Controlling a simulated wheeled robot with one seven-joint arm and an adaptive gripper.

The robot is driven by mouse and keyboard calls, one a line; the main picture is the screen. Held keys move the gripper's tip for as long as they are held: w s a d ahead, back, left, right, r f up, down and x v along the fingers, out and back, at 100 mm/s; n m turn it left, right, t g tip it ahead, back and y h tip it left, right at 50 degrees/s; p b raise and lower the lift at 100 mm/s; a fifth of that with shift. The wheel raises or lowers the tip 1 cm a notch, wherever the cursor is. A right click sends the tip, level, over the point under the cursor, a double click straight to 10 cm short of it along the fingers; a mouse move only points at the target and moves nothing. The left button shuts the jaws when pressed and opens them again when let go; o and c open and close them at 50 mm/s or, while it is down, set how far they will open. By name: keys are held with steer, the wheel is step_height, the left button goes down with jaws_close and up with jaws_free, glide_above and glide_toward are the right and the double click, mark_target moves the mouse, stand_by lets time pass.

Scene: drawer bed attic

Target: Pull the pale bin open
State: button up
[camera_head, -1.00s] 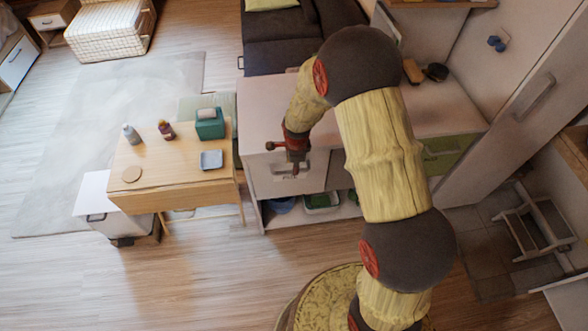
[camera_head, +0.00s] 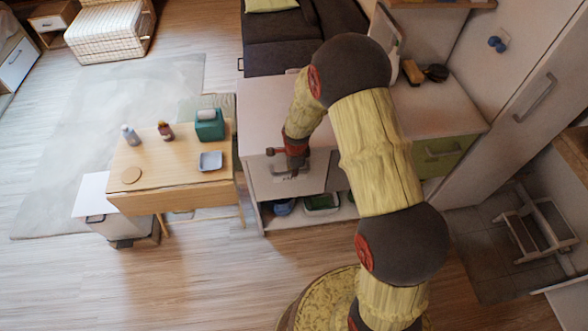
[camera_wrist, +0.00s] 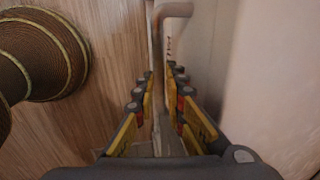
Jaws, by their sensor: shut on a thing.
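The pale bin (camera_head: 314,182) is the light-fronted drawer in the left part of the long low cabinet, with a dark label. My gripper (camera_head: 293,170) is at its front and covers part of the handle and label in the head view. In the wrist view my gripper (camera_wrist: 160,78) has its fingers on both sides of the pale bar handle (camera_wrist: 174,9), closed on it. I cannot tell whether the bin stands slightly out from the cabinet.
A green-fronted drawer (camera_head: 448,154) is to the right in the same cabinet (camera_head: 262,100). Trays (camera_head: 322,203) sit on the shelf below. A wooden table (camera_head: 150,190) with small items stands close on the left. The floor (camera_head: 200,285) in front is clear.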

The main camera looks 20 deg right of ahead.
jaws_close()
stand_by(0.4)
